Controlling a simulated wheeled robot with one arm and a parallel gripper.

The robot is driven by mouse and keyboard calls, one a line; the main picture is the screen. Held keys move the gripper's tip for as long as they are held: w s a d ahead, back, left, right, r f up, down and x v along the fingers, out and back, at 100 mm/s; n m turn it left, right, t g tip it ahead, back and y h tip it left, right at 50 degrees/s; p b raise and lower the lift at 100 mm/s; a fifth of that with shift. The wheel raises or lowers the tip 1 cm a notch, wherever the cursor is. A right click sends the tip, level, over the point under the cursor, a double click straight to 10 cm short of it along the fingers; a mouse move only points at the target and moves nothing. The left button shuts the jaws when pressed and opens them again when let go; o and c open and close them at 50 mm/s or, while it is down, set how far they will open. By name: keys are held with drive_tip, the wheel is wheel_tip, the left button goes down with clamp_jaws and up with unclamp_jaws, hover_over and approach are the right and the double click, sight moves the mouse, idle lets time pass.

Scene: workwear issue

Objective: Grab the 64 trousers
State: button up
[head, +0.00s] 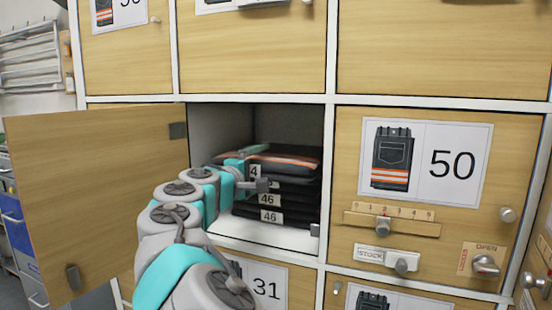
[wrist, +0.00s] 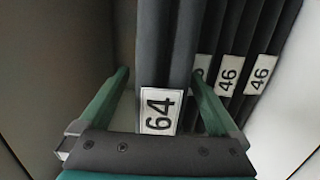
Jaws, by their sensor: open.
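The 64 trousers (head: 290,161), dark with an orange and grey stripe, lie folded on top of a stack in the open compartment. My gripper (head: 262,168) is at the front of the stack, open, with one finger on each side of the 64 trousers' folded edge in the wrist view (wrist: 160,76). I cannot tell whether the fingers touch the cloth. The right finger, in the wrist view, lies between the 64 pair and the trousers beneath.
Below lie several dark trousers (head: 298,204) labelled 46. The compartment door (head: 95,190) hangs open to the left. A closed door marked 50 (head: 470,200), with a slider and knobs, is at the right. White compartment walls close in around the stack.

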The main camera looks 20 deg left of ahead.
clamp_jaws()
idle(0.8)
